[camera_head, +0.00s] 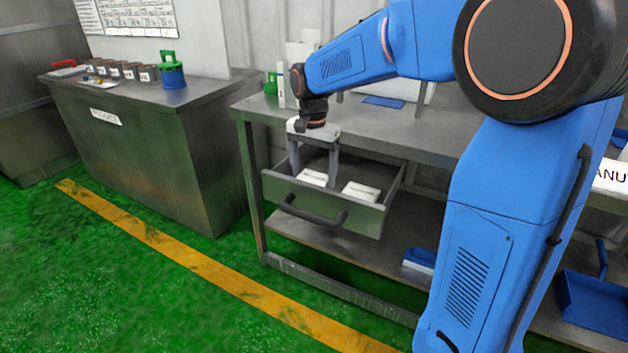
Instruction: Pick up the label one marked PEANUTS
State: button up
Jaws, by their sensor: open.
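An open drawer (366,221) under the workbench holds two white label stacks. The left label stack (312,177) lies below my gripper. The right label stack (361,191) lies beside it toward the right of the drawer. Their print is too small to read, so I cannot tell which is marked PEANUTS. My gripper (314,172) points down into the drawer, its fingers apart around or just above the left stack. I cannot tell whether the fingers touch it.
The workbench top (260,106) runs above the drawer, and a dark drawer handle (313,213) sticks out in front. A metal cabinet (165,140) at left bears several small containers and a blue pot with a green handle (171,75). The green floor between is clear.

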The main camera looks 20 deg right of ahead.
jog(key=c, duration=0.8)
jog(key=shift+r, duration=0.15)
